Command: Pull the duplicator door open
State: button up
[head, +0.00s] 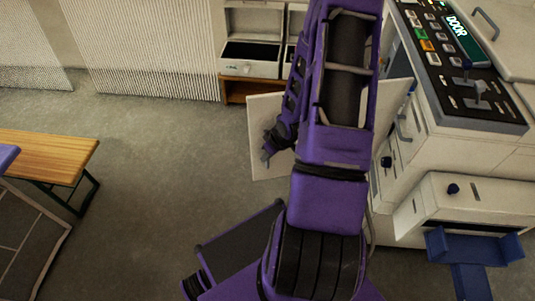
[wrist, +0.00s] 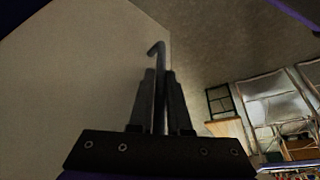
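The duplicator (head: 450,150) is a cream machine at the right of the head view, with a dark control panel (head: 465,75) and a display reading DOOR. Its cream door (head: 262,108) stands swung out from the machine's side, partly hidden behind my purple arm. In the wrist view the door (wrist: 75,80) is a broad pale panel at left. The handle's lower part is hidden between the fingers.
A blue tray (head: 475,250) juts from the duplicator at lower right. A wooden table (head: 45,155) stands at left. A white drawer unit (head: 250,55) stands on a wooden base at the back. Open grey floor (head: 160,160) lies left of the door.

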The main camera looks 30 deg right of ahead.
jog(key=shift+o, duration=0.6)
jog(key=p+v, duration=0.6)
jog(key=v, duration=1.1)
jog(key=shift+r, duration=0.2)
jog(key=shift+s, duration=0.1)
jog(key=shift+d, duration=0.1)
